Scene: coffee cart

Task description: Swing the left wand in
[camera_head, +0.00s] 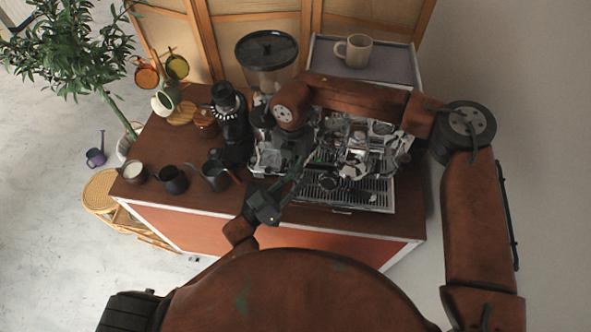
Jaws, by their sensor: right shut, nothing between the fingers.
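The silver espresso machine (380,150) stands on the right half of the cart, with its slotted drip tray (350,192) at the front. The left wand cannot be made out; both my arms cover the machine's left side. My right arm reaches across the machine from the right, and my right gripper (305,152) hangs over its left part, shut and empty. My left gripper (288,190) is at the machine's front left corner, its fingers pointing up and right. I cannot tell whether it is open or touches anything.
A black grinder (231,130) stands left of the machine. Dark pitchers (172,180) (215,176) and a cup of white liquid (133,172) line the cart's front left. A beige mug (356,50) sits on the raised surface behind. Colored cups hang at the back left.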

